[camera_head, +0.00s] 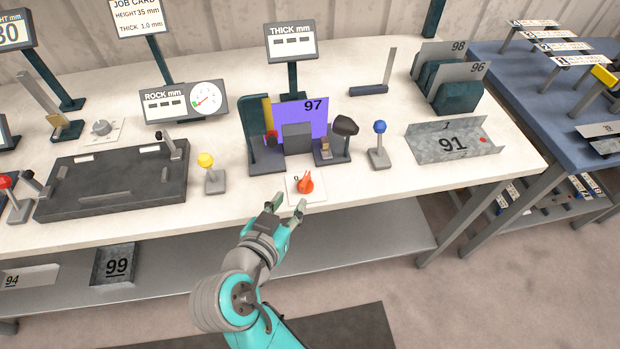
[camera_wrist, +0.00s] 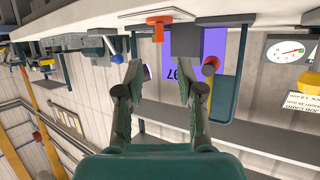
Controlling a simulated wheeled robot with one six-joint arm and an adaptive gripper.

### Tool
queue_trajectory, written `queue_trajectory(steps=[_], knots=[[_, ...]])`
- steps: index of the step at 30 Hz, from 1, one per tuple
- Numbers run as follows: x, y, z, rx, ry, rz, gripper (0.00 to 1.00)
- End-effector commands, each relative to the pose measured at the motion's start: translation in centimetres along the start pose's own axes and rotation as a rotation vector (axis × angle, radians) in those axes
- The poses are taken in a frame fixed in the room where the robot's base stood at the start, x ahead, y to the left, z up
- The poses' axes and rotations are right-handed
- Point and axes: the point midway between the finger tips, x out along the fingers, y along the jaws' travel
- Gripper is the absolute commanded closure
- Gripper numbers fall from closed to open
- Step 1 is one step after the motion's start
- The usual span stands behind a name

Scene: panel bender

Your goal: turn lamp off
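An orange rotary knob (camera_head: 305,185) sits on a white plate at the front edge of the bench, with a "0" mark at its upper left. It also shows at the top of the wrist view (camera_wrist: 159,22), which is upside down. My gripper (camera_head: 287,203) is open and empty, just in front of and left of the knob, apart from it. Its two fingers (camera_wrist: 152,65) stand wide apart in the wrist view. No part is plainly a lamp; a dark rounded head (camera_head: 345,126) stands on the fixture behind the knob, and I cannot tell whether it is lit.
A purple plate marked 97 (camera_head: 285,118) stands in the fixture behind the knob. A yellow-topped lever (camera_head: 206,160) is to the left, a blue-topped lever (camera_head: 380,128) to the right. A grey tray marked 91 (camera_head: 425,148) lies farther right. The space before the bench is open.

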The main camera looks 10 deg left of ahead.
Motion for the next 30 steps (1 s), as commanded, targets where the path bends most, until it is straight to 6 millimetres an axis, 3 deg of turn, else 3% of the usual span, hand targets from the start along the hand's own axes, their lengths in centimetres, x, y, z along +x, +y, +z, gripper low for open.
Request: queue_trajectory(steps=[15,21,30], knots=[[8.3,0.1,0.0,0.0,0.0,0.001,0.62],[9.8,0.1,0.1,-0.001,0.0,-0.001,0.62],[10.0,0.1,0.1,-0.001,0.0,-0.002,0.62]])
